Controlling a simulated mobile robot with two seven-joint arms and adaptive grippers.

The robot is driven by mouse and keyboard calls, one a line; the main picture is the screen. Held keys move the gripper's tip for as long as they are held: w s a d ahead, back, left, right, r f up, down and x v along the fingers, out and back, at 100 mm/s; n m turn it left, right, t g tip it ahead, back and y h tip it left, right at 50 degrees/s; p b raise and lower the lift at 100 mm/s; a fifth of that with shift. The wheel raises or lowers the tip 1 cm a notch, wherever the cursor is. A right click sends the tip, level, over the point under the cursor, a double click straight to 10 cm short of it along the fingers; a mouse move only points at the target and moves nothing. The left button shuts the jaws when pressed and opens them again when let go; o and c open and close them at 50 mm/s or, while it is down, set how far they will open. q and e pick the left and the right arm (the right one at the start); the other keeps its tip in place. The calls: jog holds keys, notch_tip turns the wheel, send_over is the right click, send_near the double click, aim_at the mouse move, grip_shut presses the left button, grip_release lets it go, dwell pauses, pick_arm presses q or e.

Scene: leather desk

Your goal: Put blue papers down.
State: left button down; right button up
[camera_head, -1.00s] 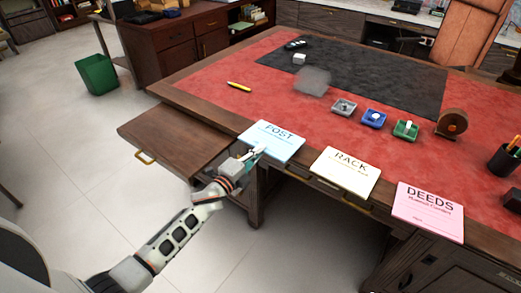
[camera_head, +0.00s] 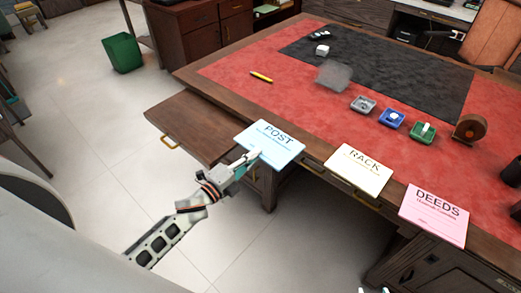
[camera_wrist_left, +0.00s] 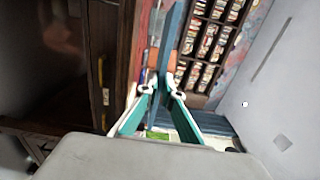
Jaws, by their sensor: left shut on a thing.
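The light blue papers, marked POST (camera_head: 280,139), show at the desk's front left edge in the head view. My left gripper (camera_head: 247,159) is shut on their near left edge. In the left wrist view, the blue papers (camera_wrist_left: 170,42) show edge-on between the teal fingers (camera_wrist_left: 163,92). I cannot tell whether the papers touch the desk. A small pale piece at the bottom edge of the head view, seemingly my right gripper (camera_head: 374,290), is mostly cut off.
Cream RACK papers (camera_head: 359,174) and pink DEEDS papers (camera_head: 434,222) lie along the desk's front edge. A drawer (camera_head: 195,122) stands open at the left. Small trays (camera_head: 392,119) and a yellow marker (camera_head: 261,77) sit on the red desktop (camera_head: 290,95). A green bin (camera_head: 122,53) stands on the floor.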

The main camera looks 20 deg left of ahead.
pick_arm(q)
jog(key=shift+s+a+r, duration=0.15)
jog(key=shift+s, duration=0.1)
